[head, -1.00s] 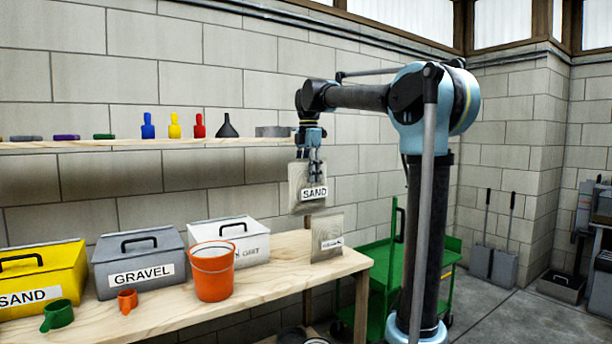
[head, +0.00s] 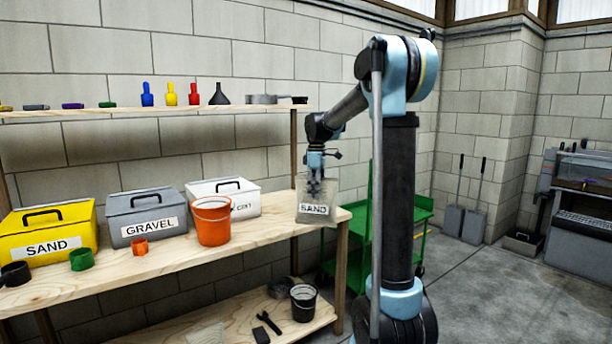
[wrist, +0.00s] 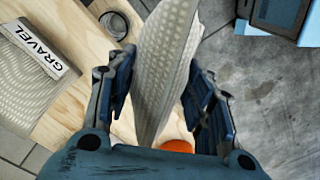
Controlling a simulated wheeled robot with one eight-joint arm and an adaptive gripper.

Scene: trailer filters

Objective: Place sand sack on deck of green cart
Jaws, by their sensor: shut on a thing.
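The sand sack (head: 316,210) is a grey-beige bag with a white SAND label. My gripper (head: 315,186) is shut on its top, and the sack hangs upright at the right end of the wooden bench. In the wrist view the sack (wrist: 166,65) lies between the fingers of my gripper (wrist: 165,100). The green cart (head: 412,206) stands right of the bench, partly hidden behind my arm; only part of its deck shows. Whether the sack touches the bench is unclear.
A sack labelled GRAVEL (wrist: 30,85) is close by in the wrist view. The bench (head: 180,257) also carries an orange bucket (head: 212,225) and yellow, grey and white boxes. A black bucket (head: 303,302) is on the lower shelf.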

